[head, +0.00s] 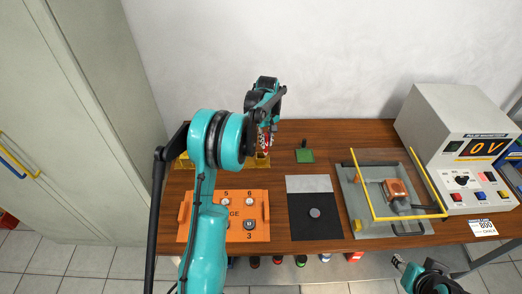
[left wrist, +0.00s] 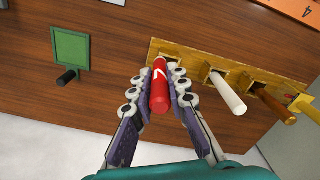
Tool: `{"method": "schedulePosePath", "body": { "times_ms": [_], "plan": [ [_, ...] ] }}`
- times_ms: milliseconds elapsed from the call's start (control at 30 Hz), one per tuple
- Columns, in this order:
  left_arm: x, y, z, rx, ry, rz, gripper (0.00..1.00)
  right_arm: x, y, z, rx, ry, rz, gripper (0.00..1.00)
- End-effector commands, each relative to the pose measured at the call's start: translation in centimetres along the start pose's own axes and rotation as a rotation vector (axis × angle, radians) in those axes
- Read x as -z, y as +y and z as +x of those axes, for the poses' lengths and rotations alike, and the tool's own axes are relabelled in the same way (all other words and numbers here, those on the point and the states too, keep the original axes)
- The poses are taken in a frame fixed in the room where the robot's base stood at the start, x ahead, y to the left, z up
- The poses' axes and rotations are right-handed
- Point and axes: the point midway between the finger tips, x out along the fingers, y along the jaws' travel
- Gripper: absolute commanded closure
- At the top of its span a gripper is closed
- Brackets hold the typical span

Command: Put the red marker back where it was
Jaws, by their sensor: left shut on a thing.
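The red marker (left wrist: 160,92), with a white mark on it, is between the fingers of my left gripper (left wrist: 158,84), which is shut on it. In the head view the red marker (head: 265,140) shows below my left gripper (head: 267,138), over the back of the table. A yellow wooden rack (left wrist: 198,62) lies just beyond the marker in the left wrist view. The rack holds a white marker (left wrist: 228,94) and a brown marker (left wrist: 273,106). I cannot tell whether the red marker touches the rack. My right gripper (head: 402,264) is at the lower right, its jaws unclear.
A green square with a black handle (head: 304,156) lies right of the rack. An orange panel (head: 262,226), a black pad (head: 308,232), a grey tray with a yellow frame (head: 352,203) and a meter box (head: 440,110) occupy the table.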

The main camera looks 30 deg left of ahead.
Motion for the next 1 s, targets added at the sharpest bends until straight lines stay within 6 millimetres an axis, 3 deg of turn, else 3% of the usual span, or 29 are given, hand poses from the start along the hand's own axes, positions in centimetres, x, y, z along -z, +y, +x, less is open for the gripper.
{"method": "schedulePosePath", "body": {
  "times_ms": [200,333,567,933,967,1000],
  "plan": [
    [2.5,-0.8,1.6,0.000,0.000,0.001,1.00,-0.4,0.0,0.6,0.000,0.000,0.000,0.60],
    [2.7,-0.9,2.4,0.000,0.000,0.002,1.00,-0.5,0.0,0.8,0.000,0.000,0.000,0.60],
    [2.6,-0.8,5.7,0.000,0.000,0.002,1.00,-1.2,0.0,1.7,0.000,0.000,0.000,0.60],
    [2.6,-0.8,6.0,0.000,0.000,0.002,1.00,-1.3,0.0,1.9,0.000,0.000,0.000,0.60],
    [2.6,-0.8,6.0,0.000,0.000,0.002,0.80,-1.3,0.0,1.8,0.000,0.000,0.000,0.60],
    [2.6,-0.8,6.0,0.000,0.000,0.002,0.69,-1.3,0.0,1.8,0.000,0.000,0.000,0.60]
  ]
}}
